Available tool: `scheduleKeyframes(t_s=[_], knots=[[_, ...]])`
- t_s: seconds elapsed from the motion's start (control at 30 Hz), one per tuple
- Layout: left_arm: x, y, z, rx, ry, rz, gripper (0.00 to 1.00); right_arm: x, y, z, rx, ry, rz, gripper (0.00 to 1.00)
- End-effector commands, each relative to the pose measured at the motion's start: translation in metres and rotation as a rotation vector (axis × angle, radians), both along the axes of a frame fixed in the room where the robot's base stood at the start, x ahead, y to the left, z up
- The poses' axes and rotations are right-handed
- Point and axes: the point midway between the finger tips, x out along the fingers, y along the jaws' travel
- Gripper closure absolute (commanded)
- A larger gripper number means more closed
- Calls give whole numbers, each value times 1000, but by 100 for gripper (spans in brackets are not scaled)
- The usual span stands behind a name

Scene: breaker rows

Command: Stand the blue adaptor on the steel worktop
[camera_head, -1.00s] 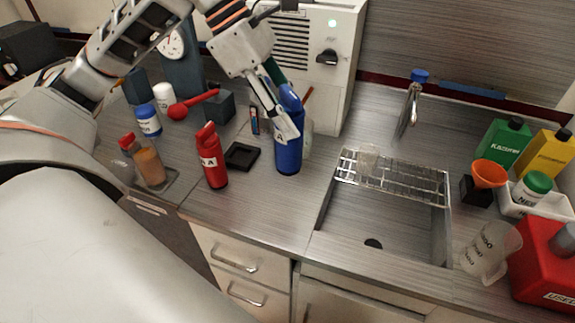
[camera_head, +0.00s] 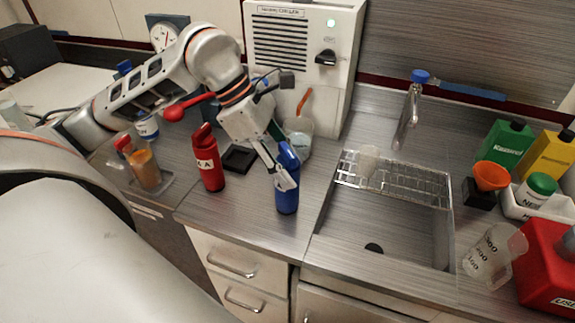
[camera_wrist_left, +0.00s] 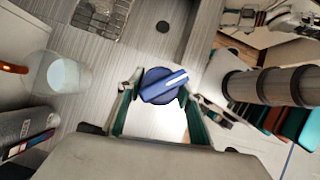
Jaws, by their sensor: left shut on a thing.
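The blue adaptor (camera_head: 287,196) is an upright blue cylinder with a lever-like top, near the front of the steel worktop (camera_head: 250,215), left of the sink. My left gripper (camera_head: 287,180) is shut on it from above. In the left wrist view the adaptor's round blue top (camera_wrist_left: 163,86) with a white stripe sits between the fingers. Its base is at or just above the worktop; I cannot tell whether they touch. What looks like my right gripper (camera_wrist_left: 246,16) shows small at the top of the wrist view; its jaws are unclear.
A red adaptor (camera_head: 208,165) marked A stands to the left, beside a black square tray (camera_head: 238,159). A clear beaker (camera_head: 299,137) stands behind the blue adaptor. The sink (camera_head: 385,230) with a wire rack (camera_head: 405,183) is to the right. Worktop in front is clear.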

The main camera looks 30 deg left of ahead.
Motion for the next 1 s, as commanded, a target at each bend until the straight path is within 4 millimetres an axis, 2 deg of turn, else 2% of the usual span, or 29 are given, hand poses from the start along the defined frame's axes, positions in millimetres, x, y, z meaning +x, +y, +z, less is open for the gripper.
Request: scheduleKeyframes(t_s=[0.33, 0.37, 0.4, 0.43, 0.77, 0.87, 1.0], knots=[[0, 0, -2, 0, -2, 0, 100, -1, 0, -4, -2, 5, -1, 60], [0, 0, -3, 0, 0, 0, 62, -1, 0, -4, -2, 4, 0, 60], [0, 0, -2, 0, 0, 0, 51, -1, -1, -3, -2, 4, 0, 60], [0, 0, -2, 0, 0, 0, 47, -1, -1, -3, -2, 4, 0, 60], [0, 0, -1, 0, -1, 0, 47, 2, 0, 2, -1, -6, 0, 60], [0, 1, 3, 0, -3, 1, 47, 2, 0, 4, 0, -6, 0, 60], [-3, 11, 20, 3, -5, 3, 47, 1, 0, 2, 0, -4, 0, 60]])
